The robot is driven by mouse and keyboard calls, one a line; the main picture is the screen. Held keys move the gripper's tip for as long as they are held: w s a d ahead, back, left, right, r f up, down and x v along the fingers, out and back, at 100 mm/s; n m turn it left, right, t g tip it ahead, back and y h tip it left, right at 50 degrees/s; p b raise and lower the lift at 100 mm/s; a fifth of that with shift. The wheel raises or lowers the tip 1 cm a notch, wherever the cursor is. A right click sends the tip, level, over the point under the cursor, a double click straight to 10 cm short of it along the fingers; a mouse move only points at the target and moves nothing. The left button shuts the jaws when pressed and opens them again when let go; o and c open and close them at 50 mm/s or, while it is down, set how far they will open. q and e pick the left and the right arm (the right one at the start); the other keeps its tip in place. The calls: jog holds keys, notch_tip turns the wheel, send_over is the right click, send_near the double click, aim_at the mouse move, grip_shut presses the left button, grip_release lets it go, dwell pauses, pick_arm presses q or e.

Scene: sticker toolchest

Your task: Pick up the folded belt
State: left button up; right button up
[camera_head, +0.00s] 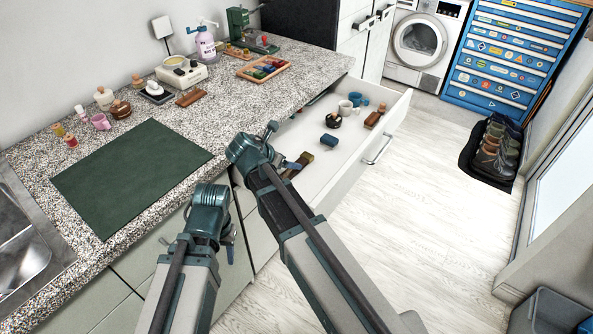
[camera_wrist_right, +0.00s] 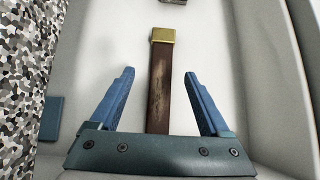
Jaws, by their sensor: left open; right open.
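A flat brown strip with a brass-coloured end, which looks like the folded belt (camera_wrist_right: 159,98), lies on the white drawer floor. In the head view it (camera_head: 299,168) shows partly behind my right arm. My right gripper (camera_wrist_right: 159,75) is open, with one blue finger on each side of the strip and gaps between. Its fingers show only partly in the head view. My left gripper (camera_head: 229,247) is open and empty, hanging low in front of the cabinet. Its wrist hides part of it.
The open drawer (camera_head: 385,142) also holds a blue block (camera_head: 329,140), a dark round item (camera_head: 333,120), mugs (camera_head: 346,108) and a brown item (camera_head: 373,119). The counter carries a green mat (camera_head: 130,175) and several small objects.

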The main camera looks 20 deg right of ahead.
jog(key=f+b, duration=0.1)
jog(key=d+f+b, duration=0.1)
jog(key=f, duration=0.1)
jog(key=w+d+f+b, duration=0.1)
jog(key=b, duration=0.1)
jog(key=shift+w+f, duration=0.1)
jog(key=shift+f, duration=0.1)
jog(key=shift+w+d, duration=0.1)
jog(key=shift+d, duration=0.2)
jog(key=shift+a+r, duration=0.1)
grip_shut()
